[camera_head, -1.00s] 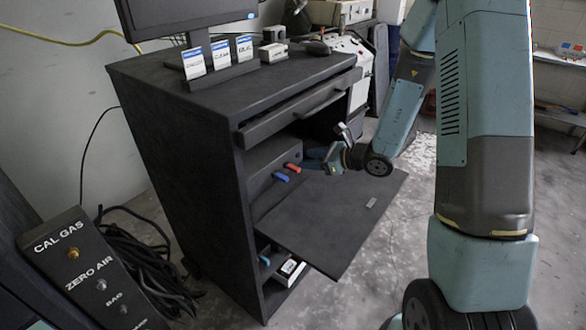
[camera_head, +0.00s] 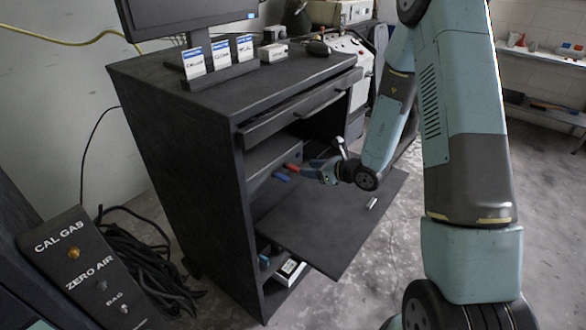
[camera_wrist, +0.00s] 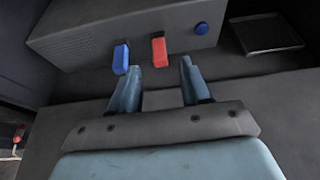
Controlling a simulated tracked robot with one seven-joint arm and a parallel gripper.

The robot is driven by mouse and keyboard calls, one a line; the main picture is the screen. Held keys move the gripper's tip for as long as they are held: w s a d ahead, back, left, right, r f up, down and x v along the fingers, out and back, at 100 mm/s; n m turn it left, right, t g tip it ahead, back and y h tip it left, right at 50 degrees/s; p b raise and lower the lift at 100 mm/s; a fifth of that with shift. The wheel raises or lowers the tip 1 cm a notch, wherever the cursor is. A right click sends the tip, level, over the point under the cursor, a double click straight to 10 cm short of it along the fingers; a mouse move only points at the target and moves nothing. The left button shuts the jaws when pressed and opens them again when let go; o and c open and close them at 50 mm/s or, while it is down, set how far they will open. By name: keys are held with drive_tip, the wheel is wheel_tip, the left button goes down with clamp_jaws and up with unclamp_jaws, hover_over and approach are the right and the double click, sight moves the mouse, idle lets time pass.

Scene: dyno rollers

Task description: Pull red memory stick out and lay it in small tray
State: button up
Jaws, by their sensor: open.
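The red memory stick (camera_wrist: 159,52) sticks out of the front of a dark box (camera_wrist: 80,38) inside the cabinet; it also shows in the head view (camera_head: 292,167). A blue memory stick (camera_wrist: 121,58) sticks out beside it, to the left. My gripper (camera_wrist: 158,72) is open and empty, its two fingers apart just short of the red stick. The red stick lies between the finger lines, slightly ahead of the tips. The blue stick is just beyond the left fingertip; I cannot tell whether they touch. A small dark tray (camera_wrist: 265,48) lies right of the box.
A round blue button (camera_wrist: 201,28) is on the box's right front. The lowered cabinet door (camera_head: 335,225) lies open under my arm. The drawer (camera_head: 300,108) is above. The shelf around the tray is clear.

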sight(297, 168)
drive_tip(key=shift+x, duration=3.7)
clamp_jaws()
drive_tip(key=shift+s+d, duration=0.9)
drive_tip(key=shift+d, duration=0.25)
drive_tip(key=shift+s+d, duration=0.95)
drive_tip(key=shift+d, duration=0.2)
drive_tip(key=shift+d, duration=0.1)
